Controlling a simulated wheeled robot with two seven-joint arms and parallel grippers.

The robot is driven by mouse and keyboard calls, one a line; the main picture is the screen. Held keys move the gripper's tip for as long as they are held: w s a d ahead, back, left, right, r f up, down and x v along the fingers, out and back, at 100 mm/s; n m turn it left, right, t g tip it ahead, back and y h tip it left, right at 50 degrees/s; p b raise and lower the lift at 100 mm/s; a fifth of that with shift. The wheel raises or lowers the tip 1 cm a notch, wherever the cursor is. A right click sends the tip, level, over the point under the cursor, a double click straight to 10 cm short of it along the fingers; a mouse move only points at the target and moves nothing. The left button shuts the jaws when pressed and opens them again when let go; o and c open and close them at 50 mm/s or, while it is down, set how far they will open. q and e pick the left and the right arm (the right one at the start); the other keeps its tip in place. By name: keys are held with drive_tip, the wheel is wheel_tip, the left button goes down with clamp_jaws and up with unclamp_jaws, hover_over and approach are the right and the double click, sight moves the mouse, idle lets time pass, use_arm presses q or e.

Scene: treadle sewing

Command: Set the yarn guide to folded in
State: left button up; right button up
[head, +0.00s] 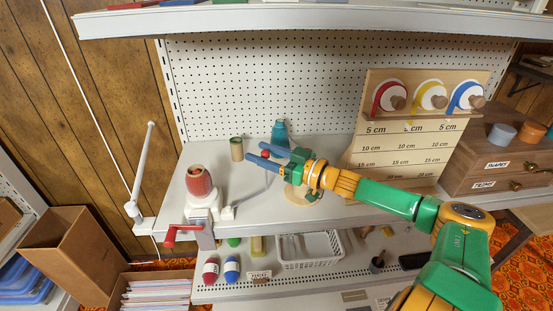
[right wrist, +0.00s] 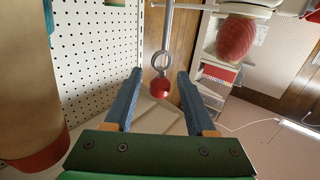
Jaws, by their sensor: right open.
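The yarn winder (head: 204,208) stands on the shelf at left, with a red yarn ball (head: 198,183) on top and a red crank (head: 183,232) at its front. Its yarn guide is a thin grey rod (head: 250,192) standing out to the right of the winder, with a red knob (head: 265,153). In the right wrist view the yarn guide (right wrist: 167,28) ends in a ring above the red knob (right wrist: 160,87). My right gripper (head: 247,150) is open, its blue fingers on either side of the knob with gaps showing. My left gripper is out of view.
A teal bottle (head: 280,138) and a tan cylinder (head: 237,149) stand behind my right gripper. A wooden ribbon stand (head: 400,150) is at right. A white post (head: 143,170) rises at the shelf's left edge. An upper shelf (head: 300,20) overhangs.

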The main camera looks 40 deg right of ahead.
drive_tip(key=shift+s+p, duration=0.4)
drive_tip(key=shift+p+v, duration=1.35)
drive_tip(key=shift+v, duration=0.7)
